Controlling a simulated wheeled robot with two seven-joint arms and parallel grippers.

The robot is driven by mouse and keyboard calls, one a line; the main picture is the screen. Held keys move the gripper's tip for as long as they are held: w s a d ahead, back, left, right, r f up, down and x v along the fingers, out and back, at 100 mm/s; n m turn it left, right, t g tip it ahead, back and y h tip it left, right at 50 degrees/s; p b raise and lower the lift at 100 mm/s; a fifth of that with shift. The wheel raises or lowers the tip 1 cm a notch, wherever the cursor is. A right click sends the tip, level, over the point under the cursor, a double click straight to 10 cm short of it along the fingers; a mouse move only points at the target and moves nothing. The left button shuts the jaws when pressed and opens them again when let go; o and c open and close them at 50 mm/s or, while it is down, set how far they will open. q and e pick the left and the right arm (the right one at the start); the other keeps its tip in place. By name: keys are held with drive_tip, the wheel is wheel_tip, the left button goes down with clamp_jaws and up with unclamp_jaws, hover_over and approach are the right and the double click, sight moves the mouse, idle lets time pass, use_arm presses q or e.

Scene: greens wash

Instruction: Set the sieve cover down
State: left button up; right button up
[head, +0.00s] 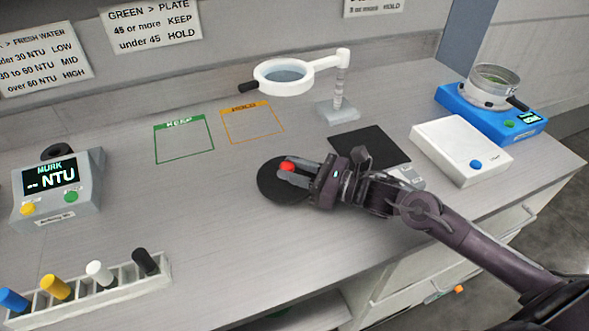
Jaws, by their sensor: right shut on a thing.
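The sieve cover (275,190) is a dark round disc with a red knob on top. It is near the middle of the counter, left of the dark square mat (372,144). My right gripper (289,169) is shut on the red knob, with its arm coming in from the lower right. The gripper hides part of the cover's right side. I cannot tell whether the cover touches the counter or hangs just above it. My left gripper is not in view.
A magnifier on a stand (338,112) is behind the mat. A sieve (492,84) sits on a blue device (517,126), beside a white box (458,148). Green (183,139) and orange (252,122) outlined squares are empty. The NTU meter (57,188) and vial rack (125,291) are left.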

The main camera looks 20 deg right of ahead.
drive_tip(key=shift+f, duration=0.15)
drive_tip(key=o, duration=1)
drive_tip(key=shift+r+p, duration=0.8)
drive_tip(key=shift+p, duration=0.05)
drive_tip(key=shift+s+d+f, duration=0.2)
drive_tip(key=shift+d+f, duration=0.05)
drive_tip(key=b+v, duration=0.1)
drive_tip(key=v, duration=0.4)
drive_tip(key=shift+s, duration=0.1)
drive_tip(key=shift+v, duration=0.9)
drive_tip(key=shift+r, duration=0.15)
